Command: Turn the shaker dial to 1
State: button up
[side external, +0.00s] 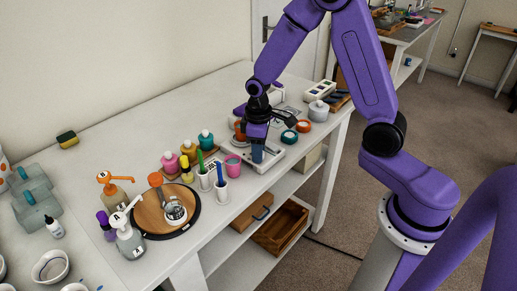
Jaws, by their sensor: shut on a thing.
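The shaker (270,162) is a low white device near the front edge of the table. My gripper (258,149) points down over its left part. It is shut on a small part of the shaker, which seems to be the dial. A blue patch (257,155) shows right below my gripper; I cannot tell whether it is the dial or something else. The dial's marks and setting are hidden or too small to read.
A round wooden board (148,216) lies further left. Tape rolls (303,126) and a grey-lidded jar (318,111) are at the right.

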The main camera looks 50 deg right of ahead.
jog(key=n, duration=0.4)
jog(key=shift+n, duration=0.3)
jog(key=n, duration=0.4)
jog(key=shift+n, duration=0.4)
jog(key=o, duration=1)
jog(key=shift+o, duration=0.2)
jog(key=shift+r, duration=0.15)
notch_tip(320, 180, up, 17)
jog(key=shift+s, duration=0.25)
jog(key=shift+r, duration=0.1)
